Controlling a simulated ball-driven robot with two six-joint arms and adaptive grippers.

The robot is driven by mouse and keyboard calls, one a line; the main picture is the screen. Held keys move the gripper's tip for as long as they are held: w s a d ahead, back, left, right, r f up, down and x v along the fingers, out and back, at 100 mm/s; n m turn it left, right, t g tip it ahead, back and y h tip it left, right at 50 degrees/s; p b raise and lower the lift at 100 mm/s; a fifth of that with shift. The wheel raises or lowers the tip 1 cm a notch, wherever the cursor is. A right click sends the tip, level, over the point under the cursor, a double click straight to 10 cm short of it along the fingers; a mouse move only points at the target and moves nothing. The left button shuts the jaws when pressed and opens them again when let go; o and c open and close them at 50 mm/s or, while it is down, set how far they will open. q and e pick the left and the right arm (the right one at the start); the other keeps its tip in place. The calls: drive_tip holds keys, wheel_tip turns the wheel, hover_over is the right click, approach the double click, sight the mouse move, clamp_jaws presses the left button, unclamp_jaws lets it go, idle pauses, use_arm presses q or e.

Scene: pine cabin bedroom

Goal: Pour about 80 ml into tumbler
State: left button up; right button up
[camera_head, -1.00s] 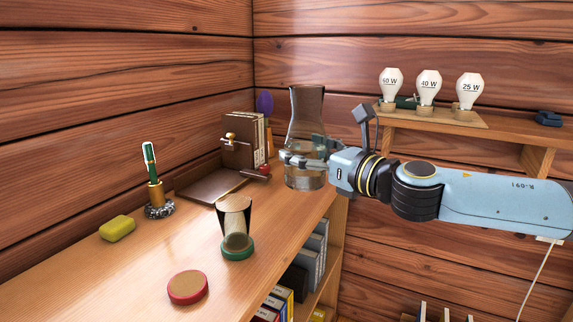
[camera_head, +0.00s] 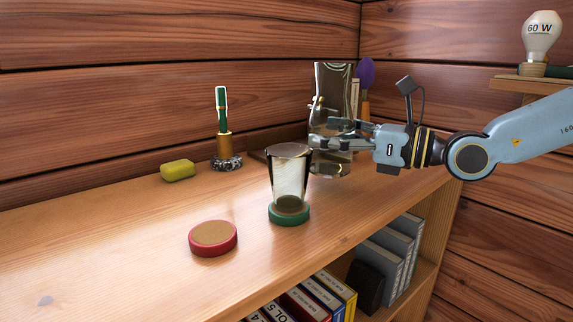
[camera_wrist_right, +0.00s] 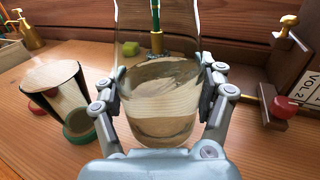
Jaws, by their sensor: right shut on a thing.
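A clear glass tumbler (camera_head: 290,172) stands upright on a green coaster (camera_head: 288,217) on the wooden shelf top. I cannot make out any liquid in it. My right gripper (camera_head: 325,142) is shut around a glass carafe (camera_head: 334,82) and holds it roughly upright, just right of the tumbler in the head view. In the right wrist view the carafe (camera_wrist_right: 158,105) holds clear liquid in its lower part between the two fingers. The tumbler (camera_wrist_right: 55,88) is to its left there, apart from it. My left gripper is not in view.
A red-rimmed coaster (camera_head: 213,238) lies left of the tumbler. A yellow soap (camera_head: 177,170) and a pen in a holder (camera_head: 223,150) are behind. A bookend with a brass knob (camera_wrist_right: 287,50) is on the right in the wrist view. The shelf's left front is clear.

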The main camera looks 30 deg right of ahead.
drive_tip(key=shift+w+a+y, duration=0.1)
drive_tip(key=shift+a+y, duration=0.2)
drive_tip(key=shift+a, duration=0.05)
drive_tip(key=shift+r+n, duration=0.1)
drive_tip(key=shift+n, duration=0.3)
